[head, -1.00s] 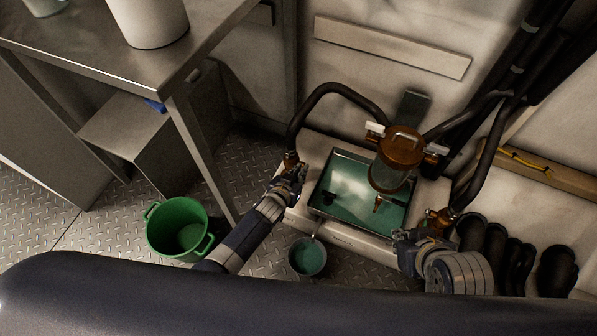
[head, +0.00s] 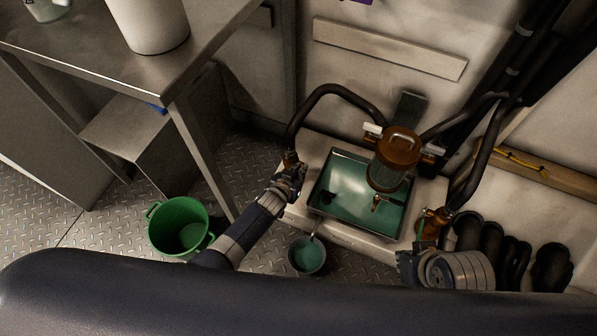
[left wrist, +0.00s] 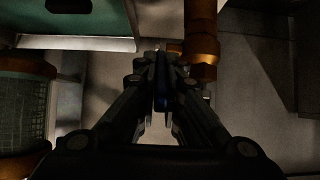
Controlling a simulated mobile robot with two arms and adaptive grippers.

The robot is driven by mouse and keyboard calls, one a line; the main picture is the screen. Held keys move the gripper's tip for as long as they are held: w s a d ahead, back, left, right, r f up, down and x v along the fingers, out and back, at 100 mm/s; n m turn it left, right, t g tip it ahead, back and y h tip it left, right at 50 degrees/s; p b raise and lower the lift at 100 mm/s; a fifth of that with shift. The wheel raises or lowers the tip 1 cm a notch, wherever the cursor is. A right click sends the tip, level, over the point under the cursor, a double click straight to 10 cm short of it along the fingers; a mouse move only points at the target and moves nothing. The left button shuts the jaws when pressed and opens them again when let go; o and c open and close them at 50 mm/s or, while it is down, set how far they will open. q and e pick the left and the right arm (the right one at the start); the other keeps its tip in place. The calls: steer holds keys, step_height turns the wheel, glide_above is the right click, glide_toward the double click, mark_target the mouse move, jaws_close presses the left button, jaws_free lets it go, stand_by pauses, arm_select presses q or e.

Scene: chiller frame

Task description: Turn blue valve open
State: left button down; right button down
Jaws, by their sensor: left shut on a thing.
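The blue valve handle (left wrist: 162,92) shows in the left wrist view as a narrow dark-blue bar between my left gripper's fingers. My left gripper (left wrist: 161,80) is shut on it, beside a brass pipe fitting (left wrist: 201,42). In the head view my left gripper (head: 293,178) is at the brass fitting (head: 290,159) at the left edge of the tray, and hides the handle there. My right gripper (head: 406,262) is just below the right brass valve (head: 435,219), which has a green upright handle (head: 420,231). Its fingers are too unclear to judge.
A metal tray (head: 325,182) of green liquid holds a brass-topped glass filter (head: 392,160). A small bucket (head: 292,256) and a green bucket (head: 152,235) stand on the floor. A steel table (head: 90,55) is at left. Black hoses (head: 345,90) surround the unit.

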arm_select(q)
steer(key=c, duration=1.7)
jaws_free()
steer(key=shift+w+r, duration=0.1)
steer(key=shift+r, duration=0.05)
steer(key=shift+s+a, duration=0.15)
steer(key=shift+s, duration=0.15)
steer(key=v, duration=1.1)
steer(key=shift+s+r, duration=0.15)
steer(key=shift+s, duration=0.05)
steer(key=shift+c, duration=0.6)
